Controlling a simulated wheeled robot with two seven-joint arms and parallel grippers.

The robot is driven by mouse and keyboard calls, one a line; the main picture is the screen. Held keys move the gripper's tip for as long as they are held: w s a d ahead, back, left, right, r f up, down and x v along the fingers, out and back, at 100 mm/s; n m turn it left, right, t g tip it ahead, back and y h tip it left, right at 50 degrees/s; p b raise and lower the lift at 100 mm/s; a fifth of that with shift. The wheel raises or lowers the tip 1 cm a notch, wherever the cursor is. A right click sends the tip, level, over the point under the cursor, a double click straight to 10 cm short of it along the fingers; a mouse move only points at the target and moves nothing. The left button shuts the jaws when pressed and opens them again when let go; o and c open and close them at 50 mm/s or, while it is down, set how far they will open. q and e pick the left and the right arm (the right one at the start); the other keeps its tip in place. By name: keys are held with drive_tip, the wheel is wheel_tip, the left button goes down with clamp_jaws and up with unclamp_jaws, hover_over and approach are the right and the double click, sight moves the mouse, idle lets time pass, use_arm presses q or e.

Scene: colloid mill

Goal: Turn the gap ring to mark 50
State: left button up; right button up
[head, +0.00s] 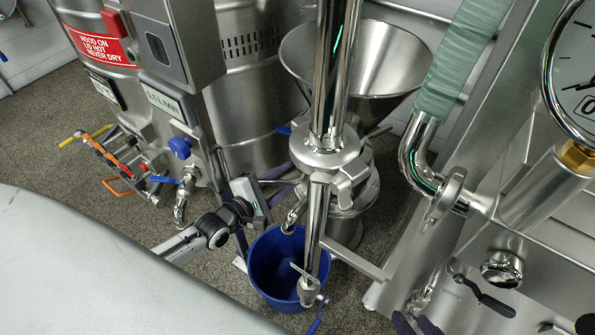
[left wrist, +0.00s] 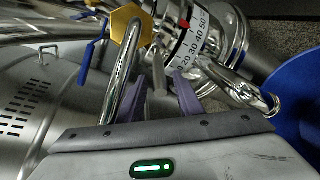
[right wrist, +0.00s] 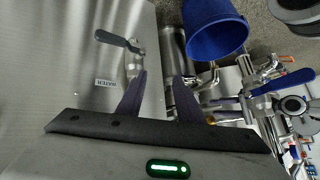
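The gap ring (left wrist: 192,50) shows in the left wrist view as a pale band on the steel mill body, with marks 20, 30, 40 and 50 legible. A small red mark (left wrist: 184,24) sits beside the scale; I cannot tell the exact reading. A grey peg (left wrist: 158,75) stands beside the ring, between the fingertips of my left gripper (left wrist: 158,92). Those fingers are apart, with gaps visible around the peg. In the head view my left gripper (head: 281,182) is left of the mill; the scale is hidden there. My right gripper (right wrist: 160,88) is open and empty.
A blue bucket (head: 270,262) stands below the mill outlet. A steel funnel (head: 395,60) and upright pipe (head: 335,70) rise above the mill. A bent steel pipe (left wrist: 122,75) passes close to my left fingers. A black valve handle (right wrist: 118,41) is near my right gripper.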

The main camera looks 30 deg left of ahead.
sight(296, 171)
use_arm(q)
drive_tip(key=shift+b+x, duration=0.6)
drive_tip(key=shift+x, duration=1.6)
clamp_jaws()
